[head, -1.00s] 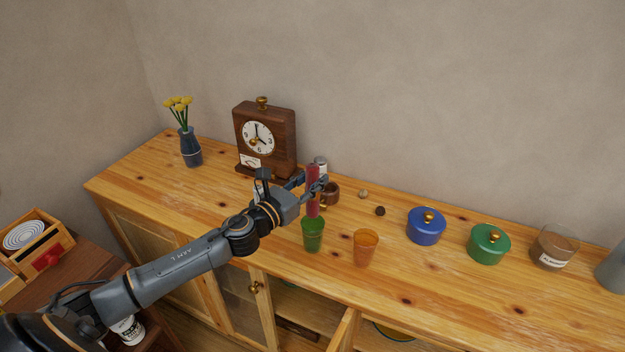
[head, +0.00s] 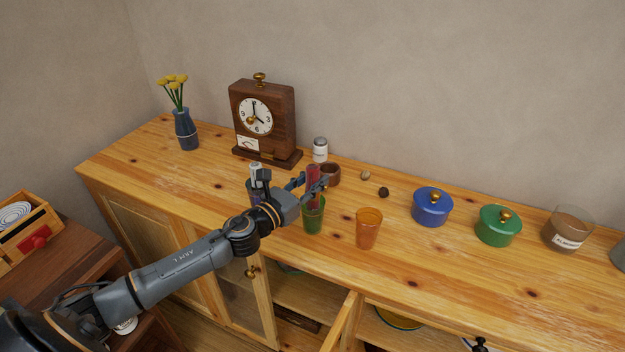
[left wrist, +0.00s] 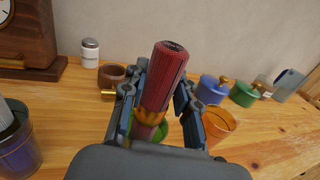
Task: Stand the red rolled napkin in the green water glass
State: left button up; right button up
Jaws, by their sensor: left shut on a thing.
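The red rolled napkin (head: 313,178) stands roughly upright in my left gripper (head: 314,187), which is shut on it. The napkin also shows in the left wrist view (left wrist: 165,78), with a gold-orange band around it below the top. The green water glass (head: 313,220) stands on the wooden cabinet top directly below the gripper. The napkin's lower end appears to be inside the glass's rim; my gripper partly hides this. In the left wrist view, part of the green glass (left wrist: 161,131) shows beside the napkin's lower end. My right gripper is not in view.
An orange glass (head: 368,230) stands close right of the green one. A dark blue cup (left wrist: 18,150) holding something pale is to the left. A brown cup (head: 330,176), a shaker (head: 320,150) and a clock (head: 262,120) stand behind. Blue (head: 432,208) and green (head: 498,228) pots stand right.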

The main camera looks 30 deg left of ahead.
pick_arm(q)
jog(key=shift+f, duration=0.5)
jog(key=o, duration=1.2)
jog(key=shift+c, duration=0.2)
jog(key=shift+s+a+f, duration=0.1)
jog(key=shift+s+a, duration=0.05)
jog(key=shift+s, duration=0.45)
jog(key=v, duration=1)
jog(key=shift+s, duration=0.4)
